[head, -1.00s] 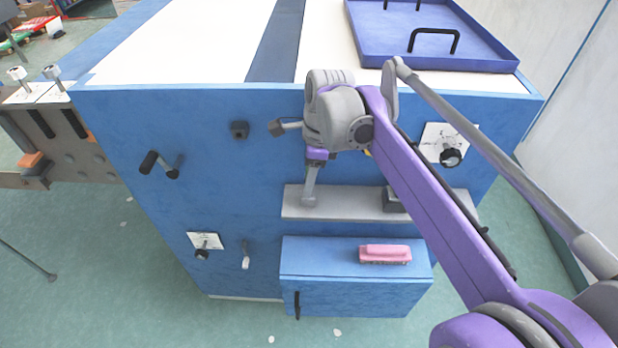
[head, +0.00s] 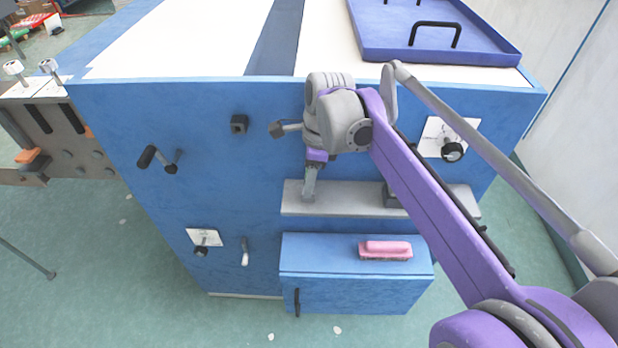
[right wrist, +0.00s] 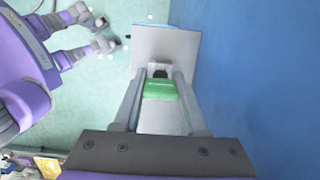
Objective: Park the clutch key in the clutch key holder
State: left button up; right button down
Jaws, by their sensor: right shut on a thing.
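My right gripper (head: 310,192) reaches down at the left part of a grey shelf (head: 345,200) on the blue cabinet front. In the right wrist view its two fingers (right wrist: 158,95) are shut on a green piece, which I take to be the clutch key (right wrist: 160,90). A small grey part with a dark opening (right wrist: 160,70) lies just beyond the green piece, against the grey shelf plate (right wrist: 165,42). It may be the clutch key holder; I cannot tell whether the key touches it. In the head view the fingers hide the key. My left gripper is not in view.
A dark block (head: 389,194) sits on the shelf, partly behind my right arm. Below is a blue box (head: 330,262) with a pink brush (head: 385,250) on top. A black crank (head: 158,160) and a knob (head: 452,151) stick out of the cabinet front (head: 210,110). A purple tray (head: 480,45) lies on top.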

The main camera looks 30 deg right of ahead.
jog(key=shift+f+b, duration=0.4)
jog(key=shift+f, duration=0.35)
jog(key=shift+c, duration=1.9)
grip_release()
notch_tip(320, 180, up, 11)
jog(key=d+p, duration=0.1)
jog(key=shift+s+d+f, duration=0.15)
jog(key=shift+s+d, duration=0.05)
jog(key=shift+s, duration=0.25)
